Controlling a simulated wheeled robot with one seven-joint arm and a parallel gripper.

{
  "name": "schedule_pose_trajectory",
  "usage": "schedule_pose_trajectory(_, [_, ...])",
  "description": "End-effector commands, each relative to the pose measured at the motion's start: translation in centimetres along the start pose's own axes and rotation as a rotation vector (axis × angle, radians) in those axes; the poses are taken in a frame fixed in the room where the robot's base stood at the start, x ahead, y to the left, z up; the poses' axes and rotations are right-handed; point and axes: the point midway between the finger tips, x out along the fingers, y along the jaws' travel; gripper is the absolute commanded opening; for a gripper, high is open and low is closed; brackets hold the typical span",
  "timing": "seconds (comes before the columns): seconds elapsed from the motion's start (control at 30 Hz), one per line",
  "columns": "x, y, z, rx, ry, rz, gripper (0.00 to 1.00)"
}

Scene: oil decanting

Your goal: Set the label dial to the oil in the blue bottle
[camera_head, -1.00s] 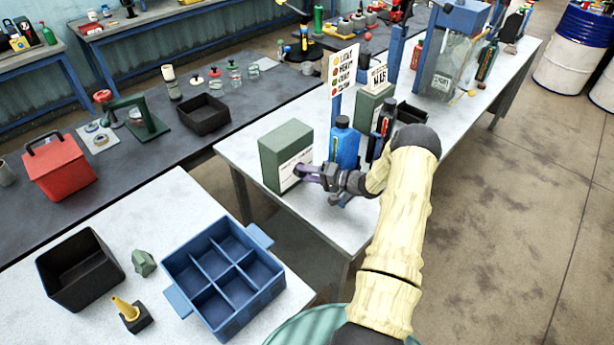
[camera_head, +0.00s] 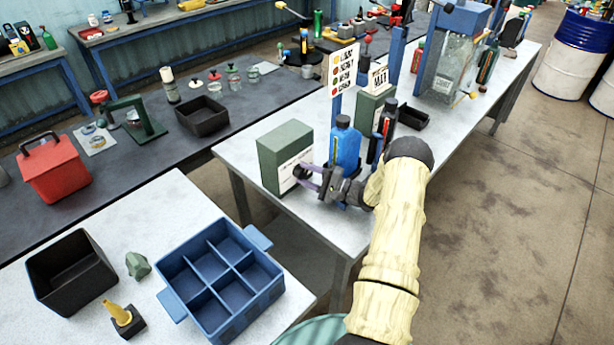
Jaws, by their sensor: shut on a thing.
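The blue bottle (camera_head: 345,146) stands upright on the white table, with a dark cap. A green box (camera_head: 284,150) with a pale printed face stands left of it; the label dial is likely on that face, but my gripper hides part of it and I cannot make it out. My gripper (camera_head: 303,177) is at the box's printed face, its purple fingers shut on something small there. A sign (camera_head: 342,70) with coloured dots and words stands on a blue post behind the bottle; its words are too small to read surely.
A dark bottle (camera_head: 388,119) and a second green box (camera_head: 374,108) stand right of the blue bottle, near a black tray (camera_head: 413,117). A blue divided crate (camera_head: 222,275) and a black bin (camera_head: 70,270) stand on the near table. A gap separates the two tables.

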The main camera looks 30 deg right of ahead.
Motion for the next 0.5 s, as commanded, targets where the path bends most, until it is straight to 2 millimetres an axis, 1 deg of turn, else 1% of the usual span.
schedule_pose_trajectory(0.3, [-0.11, -0.04, -0.15, 0.000, 0.006, -0.001, 0.20])
schedule_pose_trajectory(0.33, [-0.11, -0.03, -0.15, 0.000, 0.006, -0.001, 0.47])
schedule_pose_trajectory(0.4, [-0.11, -0.02, -0.14, 0.000, 0.005, 0.000, 0.60])
schedule_pose_trajectory(0.43, [-0.10, -0.02, -0.13, 0.000, 0.005, 0.000, 0.65])
schedule_pose_trajectory(0.5, [-0.08, -0.01, -0.10, 0.000, 0.004, 0.000, 0.65])
